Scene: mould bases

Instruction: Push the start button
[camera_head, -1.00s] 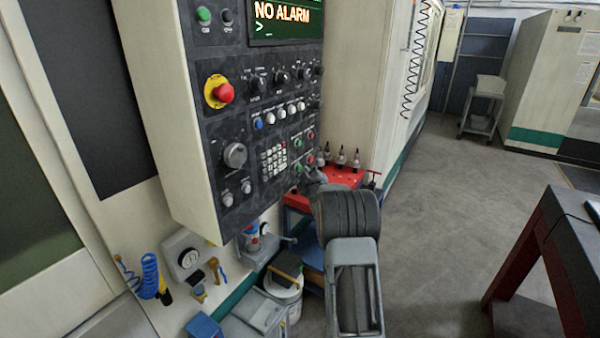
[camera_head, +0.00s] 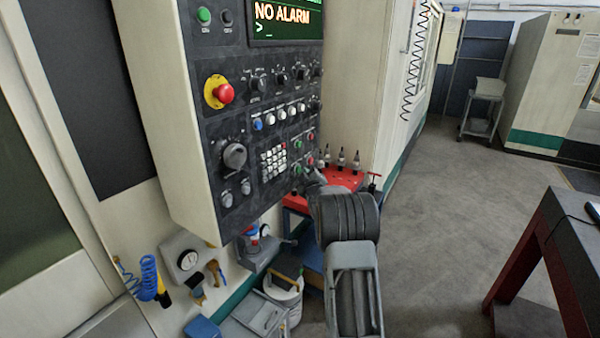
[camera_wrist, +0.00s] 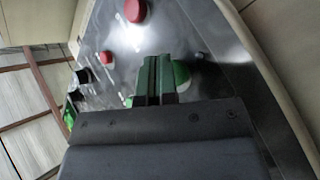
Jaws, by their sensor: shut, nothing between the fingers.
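The machine's control panel (camera_head: 245,110) is in the head view, its screen reading NO ALARM. Small green and red buttons sit at its lower right, including a green button (camera_head: 297,144). My gripper (camera_wrist: 158,80) is shut and empty in the wrist view, its fingertips pointing at the panel. A large green button (camera_wrist: 182,74) shows just behind and to the right of the fingertips, partly covered by them. I cannot tell whether they touch it. A red button (camera_wrist: 136,10) lies above it, and a smaller red one (camera_wrist: 106,57) to the left. In the head view my wrist mostly hides the fingertips.
A red emergency stop (camera_head: 224,93) and a grey dial (camera_head: 234,155) are on the panel's left part. A red tool cart (camera_head: 345,179) with tool holders stands just behind my arm. A dark table (camera_head: 570,232) is at right. Open floor lies between.

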